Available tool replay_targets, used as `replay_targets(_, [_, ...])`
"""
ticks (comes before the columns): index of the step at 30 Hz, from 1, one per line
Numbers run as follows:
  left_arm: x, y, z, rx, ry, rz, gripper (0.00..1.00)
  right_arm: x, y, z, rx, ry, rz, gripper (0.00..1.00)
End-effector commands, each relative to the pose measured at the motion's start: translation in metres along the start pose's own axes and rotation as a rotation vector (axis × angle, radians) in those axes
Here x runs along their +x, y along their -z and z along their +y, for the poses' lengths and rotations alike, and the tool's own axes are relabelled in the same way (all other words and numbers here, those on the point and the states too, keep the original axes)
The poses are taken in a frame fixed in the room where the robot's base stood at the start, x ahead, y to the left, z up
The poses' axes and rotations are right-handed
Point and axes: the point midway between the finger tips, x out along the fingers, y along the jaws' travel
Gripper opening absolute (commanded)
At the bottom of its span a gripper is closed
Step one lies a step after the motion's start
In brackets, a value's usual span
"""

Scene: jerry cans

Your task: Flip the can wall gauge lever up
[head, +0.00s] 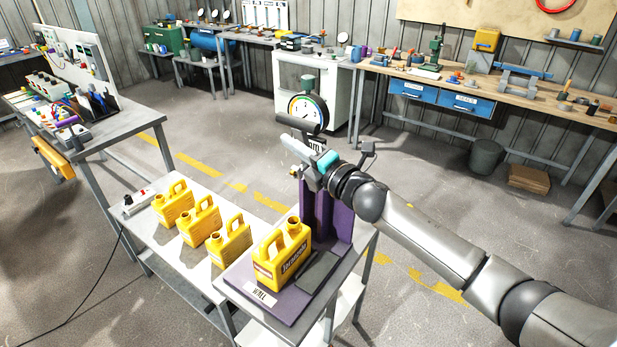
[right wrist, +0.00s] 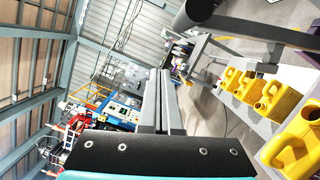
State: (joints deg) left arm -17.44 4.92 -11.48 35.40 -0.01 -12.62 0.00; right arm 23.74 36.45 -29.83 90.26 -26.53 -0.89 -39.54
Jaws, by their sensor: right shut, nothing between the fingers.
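The can wall gauge is a purple stand (head: 319,208) with a round white dial (head: 307,108) on top, on a table labelled "WALL". A yellow jerry can (head: 282,256) stands upright on its purple base. A black cylindrical grip (head: 298,123), which looks like the lever's handle, lies across just below the dial; it also shows at the top of the right wrist view (right wrist: 197,12) on a grey bar. My right gripper (head: 286,141) is shut and empty, just below the grip and apart from it in the wrist view. My arm hides part of the stand. My left gripper is out of view.
Several more yellow cans (head: 201,220) stand in a row on the white bench (head: 150,222) to the left. A grey workbench (head: 110,128) stands further left. A long wooden bench (head: 545,95) runs along the back right. Open floor lies between.

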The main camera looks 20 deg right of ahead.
Motion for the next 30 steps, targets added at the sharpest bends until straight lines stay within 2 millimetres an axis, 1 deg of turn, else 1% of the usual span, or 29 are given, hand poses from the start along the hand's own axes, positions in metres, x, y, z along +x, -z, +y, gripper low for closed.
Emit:
replay_targets(1, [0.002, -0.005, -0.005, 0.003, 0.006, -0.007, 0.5, -0.009, 0.0, -0.002, -0.001, 0.003, 0.001, 0.0])
replay_targets(4, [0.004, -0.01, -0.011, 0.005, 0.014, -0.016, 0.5, -0.026, 0.0, -0.002, -0.001, 0.004, 0.0, 0.0])
replay_targets(6, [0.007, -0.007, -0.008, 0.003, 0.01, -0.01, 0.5, -0.037, 0.002, -0.001, -0.001, 0.004, 0.003, 0.0])
replay_targets(11, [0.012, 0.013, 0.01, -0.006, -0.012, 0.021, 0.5, -0.06, 0.002, 0.0, 0.001, 0.004, 0.004, 0.0])
replay_targets(15, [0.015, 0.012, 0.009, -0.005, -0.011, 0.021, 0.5, -0.074, 0.002, 0.001, 0.002, 0.004, 0.003, 0.0])
replay_targets(21, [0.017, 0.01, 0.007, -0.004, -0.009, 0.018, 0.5, -0.085, 0.002, 0.003, 0.001, 0.002, 0.003, 0.0])
replay_targets(30, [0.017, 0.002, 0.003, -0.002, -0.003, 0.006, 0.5, -0.086, 0.002, 0.004, 0.001, 0.002, 0.003, 0.0])
